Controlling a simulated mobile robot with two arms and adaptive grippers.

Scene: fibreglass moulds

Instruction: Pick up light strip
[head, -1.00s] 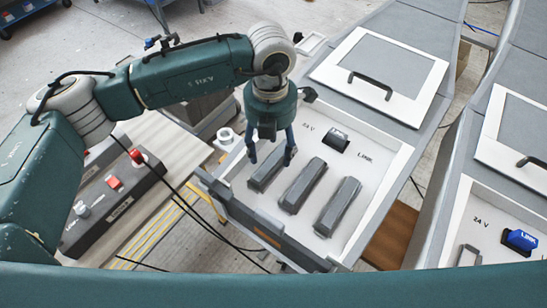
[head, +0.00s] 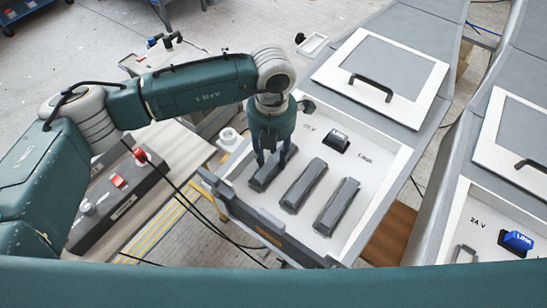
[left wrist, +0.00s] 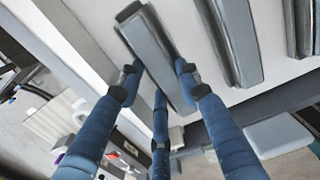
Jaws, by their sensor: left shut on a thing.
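Three grey light strips lie side by side in a white-floored tray (head: 245,198). The leftmost light strip (head: 266,173) has my left gripper (head: 273,160) on it. The middle light strip (head: 304,186) and the right light strip (head: 338,207) lie apart from the gripper. In the left wrist view the blue fingers (left wrist: 158,85) are shut around the leftmost light strip (left wrist: 150,42), with fingers on both its long sides. Whether the strip touches the tray floor cannot be told. My right gripper is not in view.
A black connector block (head: 336,141) sits in the tray behind the strips. A white lid with a black handle (head: 371,86) lies behind it. A control box with red buttons (head: 118,181) stands left. A second tray with a blue connector (head: 516,241) is at right.

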